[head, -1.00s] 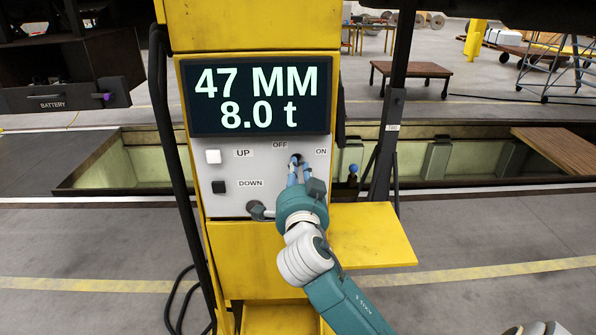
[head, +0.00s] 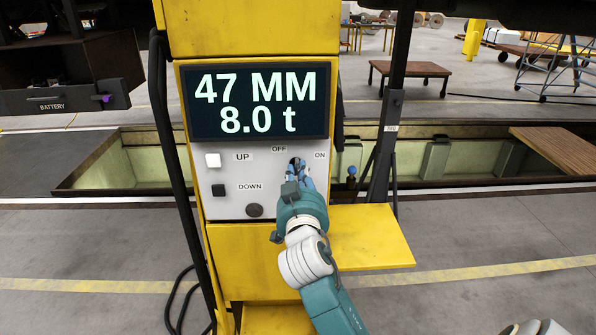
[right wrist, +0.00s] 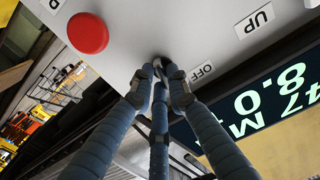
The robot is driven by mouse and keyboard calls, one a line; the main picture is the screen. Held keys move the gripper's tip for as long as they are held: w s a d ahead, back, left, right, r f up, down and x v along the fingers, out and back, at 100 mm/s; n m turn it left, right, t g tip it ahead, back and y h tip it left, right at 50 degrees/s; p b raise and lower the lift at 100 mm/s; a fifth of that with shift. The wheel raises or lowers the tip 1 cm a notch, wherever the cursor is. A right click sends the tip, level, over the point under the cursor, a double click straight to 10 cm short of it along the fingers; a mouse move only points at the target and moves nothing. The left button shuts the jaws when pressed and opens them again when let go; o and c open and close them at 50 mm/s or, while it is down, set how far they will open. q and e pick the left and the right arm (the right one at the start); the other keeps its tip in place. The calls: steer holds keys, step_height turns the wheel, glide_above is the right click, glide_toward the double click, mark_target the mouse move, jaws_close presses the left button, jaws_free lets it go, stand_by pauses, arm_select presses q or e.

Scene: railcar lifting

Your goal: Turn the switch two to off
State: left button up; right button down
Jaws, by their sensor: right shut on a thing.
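A grey-white panel (head: 228,170) on a yellow column carries a small dark switch (head: 293,161) below the OFF label and left of the ON label. The switch's tip also shows between my fingertips in the right wrist view (right wrist: 157,62). My right gripper (head: 297,168) has its blue fingers shut on this switch, close against the panel. The fingers cover most of the switch, so I cannot tell which way it points. My left gripper is not in view.
A white UP button (head: 213,160) and a black DOWN button (head: 218,189) sit left on the panel. A display (head: 258,97) above reads 47 MM and 8.0 t. A red round button (right wrist: 88,33) shows near my fingers. A yellow shelf (head: 372,236) juts out at right.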

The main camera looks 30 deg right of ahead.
steer(key=shift+n, duration=0.8)
steer(key=shift+p, duration=0.3)
steer(key=c, duration=1.7)
jaws_free()
steer(key=shift+v, duration=3.8)
steer(key=shift+d, duration=0.1)
